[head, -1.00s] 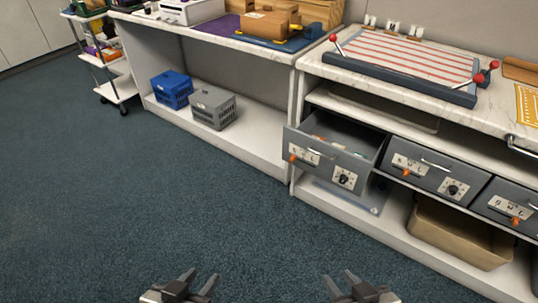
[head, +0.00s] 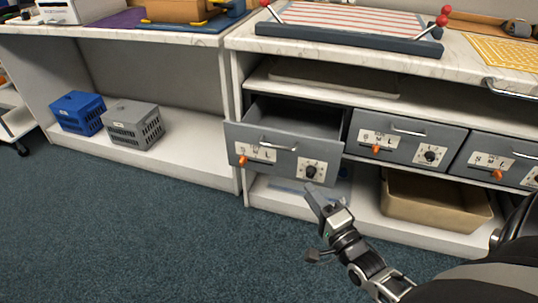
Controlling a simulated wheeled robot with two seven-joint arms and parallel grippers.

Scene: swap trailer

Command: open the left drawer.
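The left drawer (head: 272,155) is a grey box with a silver bar handle, an orange slider and a dial on its front. It stands pulled out of the cabinet, and part of its inside shows from above. My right gripper (head: 311,222) is in front of and below the drawer's lower right corner in the picture. Its two fingers are spread apart with nothing between them. It looks apart from the drawer and its handle. My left gripper is out of view.
Two more grey drawers, the middle (head: 405,143) and the right (head: 499,161), are shut beside it. A tan bin (head: 435,208) is on the shelf below. Blue (head: 78,112) and grey (head: 133,123) crates stand on the left low shelf. The carpet in front is clear.

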